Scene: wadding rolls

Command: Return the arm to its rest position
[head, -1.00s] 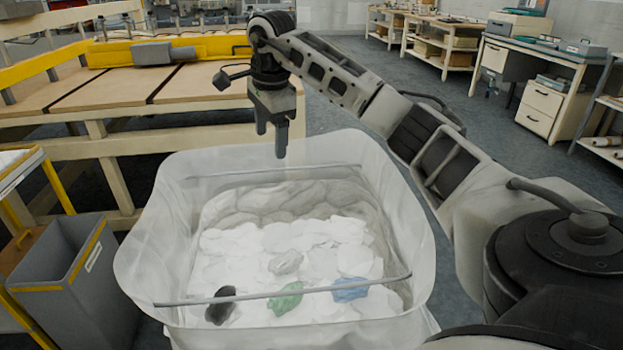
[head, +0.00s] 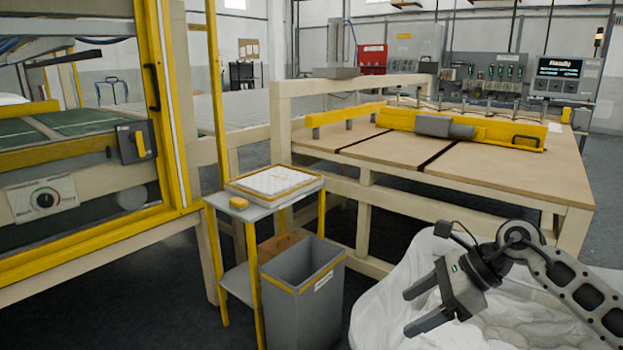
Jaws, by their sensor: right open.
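My right gripper (head: 418,306) is at the lower right of the head view, with its two fingers apart and nothing between them. It points left, above the rim of the large translucent white bag (head: 385,290). My right arm (head: 585,300) comes in from the right edge, over the bag. White wadding shows in part of the bag; its far right and front are cut off by the frame. My left gripper is not in view.
A grey bin (head: 303,300) with a yellow rim stands left of the bag. A small stand (head: 222,200) holds a white tray (head: 274,183). A long wooden table (head: 500,175) with a yellow bar lies behind. A yellow-framed machine (head: 90,240) fills the left. Dark floor is free in front.

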